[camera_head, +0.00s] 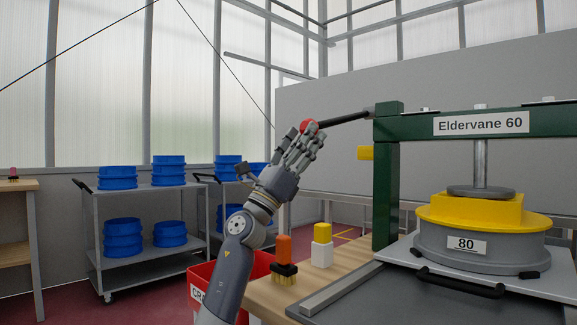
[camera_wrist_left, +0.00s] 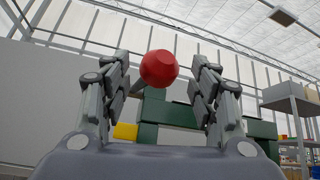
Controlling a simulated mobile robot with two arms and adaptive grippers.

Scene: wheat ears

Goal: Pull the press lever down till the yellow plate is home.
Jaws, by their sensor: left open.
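The green press (camera_head: 387,190) carries a sign reading "Eldervane 60". Its dark lever (camera_head: 345,118) sticks out to the left from the top of the post, nearly level, and ends in a red knob (camera_head: 309,126). The yellow plate (camera_head: 470,213) lies on the grey drum marked 80, under the round presser on the rod; I cannot tell how it is seated. My left gripper (camera_head: 300,145) is open at the knob. In the left wrist view the red knob (camera_wrist_left: 159,69) shows between the spread fingers, with no clear contact. My right gripper is not in view.
An orange-handled brush (camera_head: 284,258) and a white-and-yellow block (camera_head: 322,246) stand on the wooden bench left of the post. A red crate (camera_head: 262,264) is below my left arm. Trolleys with blue stacked sieves (camera_head: 123,238) stand behind at left.

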